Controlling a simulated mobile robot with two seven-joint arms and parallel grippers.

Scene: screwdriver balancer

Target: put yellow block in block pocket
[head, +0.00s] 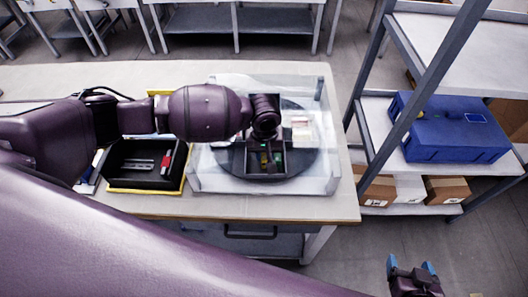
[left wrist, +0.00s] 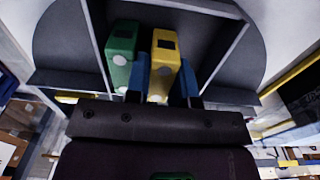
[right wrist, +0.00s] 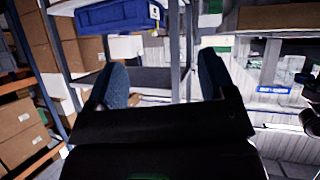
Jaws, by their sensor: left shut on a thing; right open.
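The yellow block (left wrist: 167,66) is between the blue fingers of my left gripper (left wrist: 165,80), which is shut on it. A green block (left wrist: 121,52) stands just left of it in the left wrist view. Both are at a dark compartmented holder (left wrist: 212,28); whether the yellow block touches its floor I cannot tell. In the head view my left arm reaches down over the holder, where the green block (head: 264,158) shows small and the fingers are mostly hidden. My right gripper (head: 413,266) is open and empty, low at the right, away from the table.
The holder sits on a dark round disc (head: 308,163) inside a clear-walled enclosure (head: 329,178). A black tray (head: 118,177) with metal pieces and a red item (head: 166,161) stands left. A shelf with a blue case (head: 450,127) stands right. The floor between is open.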

